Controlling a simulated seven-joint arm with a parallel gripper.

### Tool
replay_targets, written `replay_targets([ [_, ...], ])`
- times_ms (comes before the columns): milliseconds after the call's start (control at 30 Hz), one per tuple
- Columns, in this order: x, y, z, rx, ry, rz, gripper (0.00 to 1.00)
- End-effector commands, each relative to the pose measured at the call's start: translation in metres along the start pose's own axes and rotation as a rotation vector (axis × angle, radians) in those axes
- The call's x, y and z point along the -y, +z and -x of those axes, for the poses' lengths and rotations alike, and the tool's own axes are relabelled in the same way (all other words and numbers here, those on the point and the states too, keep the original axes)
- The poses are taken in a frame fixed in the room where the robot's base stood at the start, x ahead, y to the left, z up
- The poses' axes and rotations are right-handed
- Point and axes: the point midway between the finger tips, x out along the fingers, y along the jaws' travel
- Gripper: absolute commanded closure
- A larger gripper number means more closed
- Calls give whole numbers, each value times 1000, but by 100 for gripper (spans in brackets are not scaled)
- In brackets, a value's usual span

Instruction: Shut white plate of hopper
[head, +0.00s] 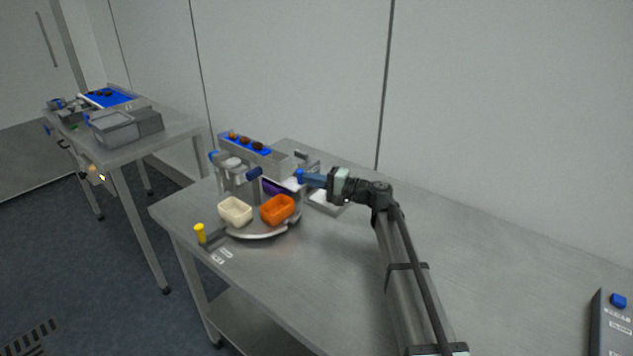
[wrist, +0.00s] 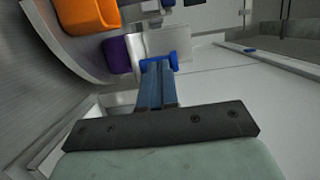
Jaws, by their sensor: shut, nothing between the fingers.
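The hopper (head: 292,160) is the grey metal housing at the back of the turntable station. A pale white plate (head: 291,184) shows low at its side, by the tips of my gripper; in the wrist view the white plate (wrist: 167,40) stands just beyond the fingers. A blue tab (wrist: 159,61) lies at its near edge, right at my fingertips; I cannot tell whether they touch. My gripper (head: 304,178) has its blue fingers shut with nothing between them. How far the plate is open is not clear.
A round turntable (head: 262,235) carries a cream tray (head: 235,207), an orange tray (head: 277,204) and a partly hidden purple tray (head: 270,187). A blue belt (head: 263,150) with dark dates runs behind. A yellow knob (head: 199,229) stands front left. The table's right side is mostly clear.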

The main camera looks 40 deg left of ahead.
Motion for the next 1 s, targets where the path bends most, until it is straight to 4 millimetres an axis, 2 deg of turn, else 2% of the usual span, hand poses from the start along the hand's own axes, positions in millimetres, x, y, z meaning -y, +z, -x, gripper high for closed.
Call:
replay_targets([
  [33, 2, -2, -7, 1, -4, -1, 100],
  [100, 2, -2, -7, 1, -4, -1, 100],
  [267, 2, -2, 1, 1, -5, -1, 100],
  [367, 2, -1, 16, -1, -4, 0, 100],
  [800, 1, 0, 103, -3, -2, 0, 100],
  [1000, 1, 0, 129, -2, -2, 0, 100],
])
